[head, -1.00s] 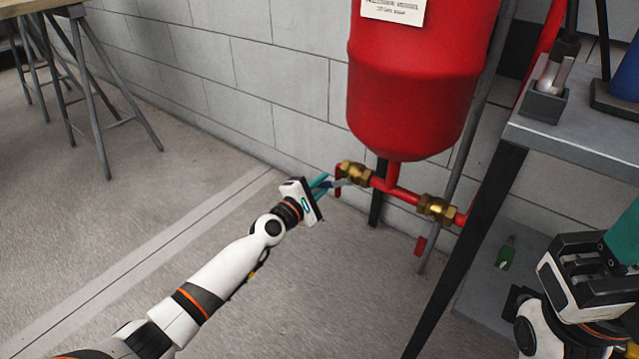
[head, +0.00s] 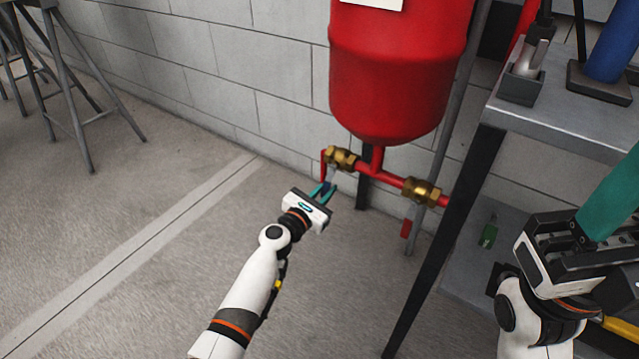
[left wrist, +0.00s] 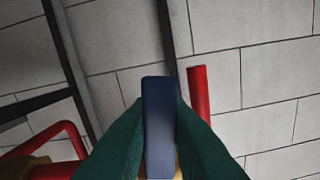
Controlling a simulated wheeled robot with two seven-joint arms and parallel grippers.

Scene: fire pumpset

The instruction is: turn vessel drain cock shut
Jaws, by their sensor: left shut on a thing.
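The vessel drain cock (head: 342,158) is a brass valve at the left end of the red pipe under the red vessel (head: 395,80). Its blue lever (left wrist: 160,125) shows in the left wrist view between my green fingertips. My left gripper (head: 323,190) is shut on this lever, just below and in front of the brass body. The lever points down toward the gripper in the head view, partly hidden by the fingers. My right gripper (head: 600,225) is at the right, its teal fingers cut off by the picture edge, so its opening is unclear.
A second brass valve (head: 422,192) with a red handle (head: 406,228) hanging down sits to the right on the same pipe. A grey bench (head: 560,128) with a dark leg stands at the right. The block wall is close behind.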

